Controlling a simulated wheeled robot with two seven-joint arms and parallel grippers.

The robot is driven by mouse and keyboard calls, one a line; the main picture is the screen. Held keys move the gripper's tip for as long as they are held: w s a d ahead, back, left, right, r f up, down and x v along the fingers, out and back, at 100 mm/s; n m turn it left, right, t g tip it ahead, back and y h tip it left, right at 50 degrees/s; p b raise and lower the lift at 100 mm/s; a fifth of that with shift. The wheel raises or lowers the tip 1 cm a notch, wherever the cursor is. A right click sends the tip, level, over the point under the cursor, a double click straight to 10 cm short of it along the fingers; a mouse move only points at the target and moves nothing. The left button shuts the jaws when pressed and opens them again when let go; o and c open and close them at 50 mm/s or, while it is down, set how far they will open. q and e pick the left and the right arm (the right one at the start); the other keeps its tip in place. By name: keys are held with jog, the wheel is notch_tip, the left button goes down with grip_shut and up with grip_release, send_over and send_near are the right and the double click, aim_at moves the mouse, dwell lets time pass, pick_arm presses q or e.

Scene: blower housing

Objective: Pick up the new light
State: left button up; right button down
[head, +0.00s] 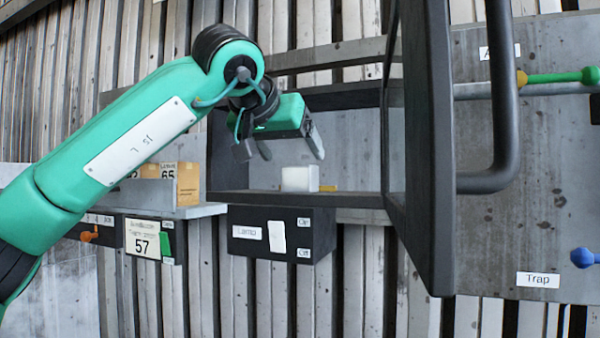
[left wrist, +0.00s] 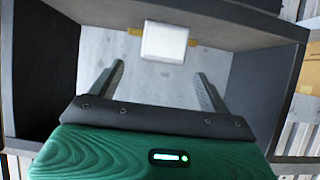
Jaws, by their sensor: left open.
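A white block with yellow tabs (head: 299,179), which looks like a light, sits inside the open dark housing (head: 352,199). I cannot tell whether it is the new one. In the left wrist view the white block (left wrist: 165,42) lies beyond the fingertips, roughly midway between them, against the grey inner face. My left gripper (head: 292,155) is at the housing's opening, just above the block in the head view. Its fingers (left wrist: 159,70) are spread and empty, apart from the block. My right gripper is not in view.
The housing's dark door (head: 430,140) with a thick handle (head: 505,100) stands open at the right. A cardboard box marked 65 (head: 187,184) is on a grey shelf (head: 172,211) at the left. A "Lamp" switch box (head: 270,250) is below the housing.

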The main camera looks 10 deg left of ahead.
aim_at(300, 167)
pick_arm(q)
jog(key=shift+x, duration=0.9)
jog(key=shift+w+p, duration=0.25)
jog(key=shift+p, duration=0.2)
jog(key=p+x, duration=0.2)
jog(key=x, duration=0.2)
jog(key=shift+s+a+f, duration=0.1)
jog(key=shift+a, duration=0.1)
jog(key=shift+w+d+f, duration=0.1)
jog(key=shift+w+f, duration=0.1)
jog(key=shift+w, duration=0.05)
jog(key=shift+s+r, duration=0.1)
jog(key=shift+s, duration=0.1)
jog(key=shift+c, duration=1.1)
jog(key=c, duration=1)
jog(key=shift+o, duration=0.2)
jog(key=shift+r, duration=0.1)
